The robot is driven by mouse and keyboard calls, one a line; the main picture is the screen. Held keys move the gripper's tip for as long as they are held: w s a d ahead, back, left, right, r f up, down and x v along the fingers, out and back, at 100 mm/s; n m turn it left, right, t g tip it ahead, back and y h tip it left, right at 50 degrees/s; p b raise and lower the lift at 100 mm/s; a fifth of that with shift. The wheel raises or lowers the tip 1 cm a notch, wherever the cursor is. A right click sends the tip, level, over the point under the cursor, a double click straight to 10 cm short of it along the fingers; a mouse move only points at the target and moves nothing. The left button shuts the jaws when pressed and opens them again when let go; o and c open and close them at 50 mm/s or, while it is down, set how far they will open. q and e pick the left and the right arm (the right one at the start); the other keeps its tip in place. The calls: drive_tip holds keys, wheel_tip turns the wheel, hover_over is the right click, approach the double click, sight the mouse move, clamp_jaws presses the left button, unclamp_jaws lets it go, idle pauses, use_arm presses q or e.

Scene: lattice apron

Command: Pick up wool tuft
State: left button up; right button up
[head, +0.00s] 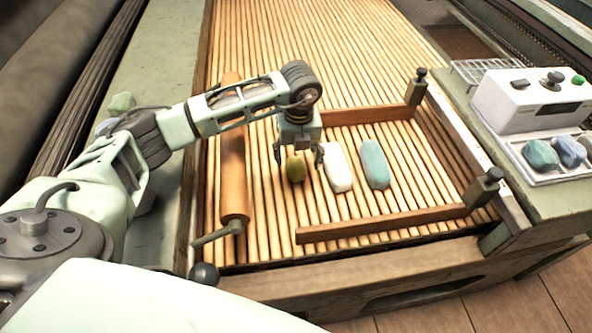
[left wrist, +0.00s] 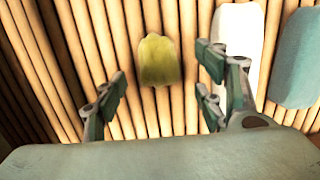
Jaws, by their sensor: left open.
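An olive-yellow wool tuft (head: 296,168) lies on the slatted wooden bed in the head view. It also shows in the left wrist view (left wrist: 160,61), lying between and beyond my fingertips. My left gripper (head: 299,160) points down above it, open and empty, with fingers apart on either side of the tuft in the wrist view (left wrist: 162,75). A white block-shaped piece (head: 337,167) lies just right of the tuft, and a blue-grey one (head: 375,164) lies right of that. My right gripper does not show.
A wooden frame rail (head: 395,223) with posts surrounds the near and right sides. A wooden roller (head: 234,170) lies left of the tuft. A white control box (head: 530,98) and a tray with coloured tufts (head: 550,176) stand at the right.

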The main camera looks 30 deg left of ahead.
sight(296, 164)
use_arm(q)
drive_tip(key=f, duration=0.3)
drive_tip(key=f+b, duration=0.1)
drive_tip(key=f, duration=0.1)
drive_tip(key=shift+w+a, duration=0.1)
drive_tip(key=shift+a, duration=0.2)
drive_tip(key=shift+r, duration=0.1)
drive_tip(key=shift+c, duration=0.3)
drive_tip(key=c, duration=0.9)
